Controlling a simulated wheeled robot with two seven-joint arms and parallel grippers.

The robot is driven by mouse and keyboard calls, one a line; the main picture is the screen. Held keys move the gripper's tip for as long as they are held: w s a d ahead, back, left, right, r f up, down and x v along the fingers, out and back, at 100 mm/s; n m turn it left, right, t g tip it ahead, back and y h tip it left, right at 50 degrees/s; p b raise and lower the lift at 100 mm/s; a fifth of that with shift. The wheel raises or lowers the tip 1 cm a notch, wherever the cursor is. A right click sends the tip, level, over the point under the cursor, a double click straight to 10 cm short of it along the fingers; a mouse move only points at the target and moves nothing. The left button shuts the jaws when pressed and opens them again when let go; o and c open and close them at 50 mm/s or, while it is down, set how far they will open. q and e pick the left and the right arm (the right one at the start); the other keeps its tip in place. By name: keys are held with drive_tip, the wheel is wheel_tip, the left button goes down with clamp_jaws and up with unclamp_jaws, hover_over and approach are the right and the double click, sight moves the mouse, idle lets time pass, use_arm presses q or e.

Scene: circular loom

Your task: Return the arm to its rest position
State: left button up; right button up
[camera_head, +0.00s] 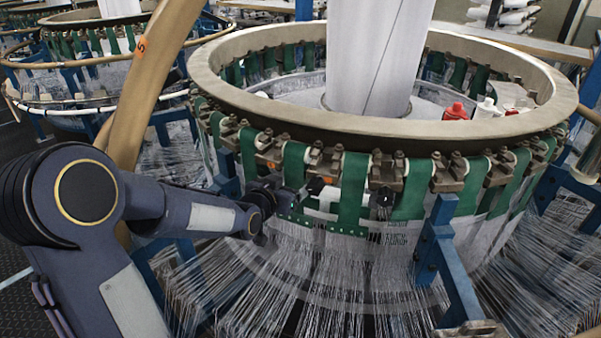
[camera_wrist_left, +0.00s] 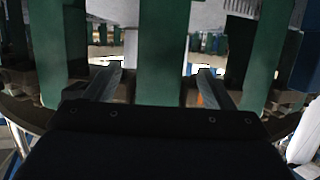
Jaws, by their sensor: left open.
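My left arm comes in from the left in the head view and reaches the near side of the circular loom (camera_head: 232,90). My left gripper (camera_head: 304,196) is at the row of green straps below the loom's ring, partly hard to make out against the dark parts. In the left wrist view its two fingers (camera_wrist_left: 158,80) are apart, with a green strap (camera_wrist_left: 160,45) showing between them. I see nothing gripped; whether the fingers touch the strap I cannot tell. My right gripper is not in view.
Many thin white threads (camera_head: 330,285) fan out below the straps. A blue upright bracket (camera_head: 437,245) stands right of the gripper. A tan curved tube (camera_head: 140,85) rises beside my left arm. A red-capped item (camera_head: 456,112) and white items stand inside the ring. Another loom is at upper left.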

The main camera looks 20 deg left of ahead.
use_arm(q)
drive_tip(key=shift+s+r, duration=0.15)
drive_tip(key=shift+s, duration=0.15)
drive_tip(key=s+d+g+h, duration=0.1)
drive_tip(key=s+d+g, duration=0.1)
drive_tip(key=s, duration=0.8)
drive_tip(key=s+d+n+g+h, duration=0.1)
drive_tip(key=s+d+g, duration=0.2)
drive_tip(key=s, duration=0.8)
drive_tip(key=s+d+n+g+h+p, duration=0.1)
drive_tip(key=s+g, duration=0.3)
drive_tip(key=s, duration=0.6)
drive_tip(key=shift+s+d+f, duration=0.4)
drive_tip(key=shift+d, duration=0.3)
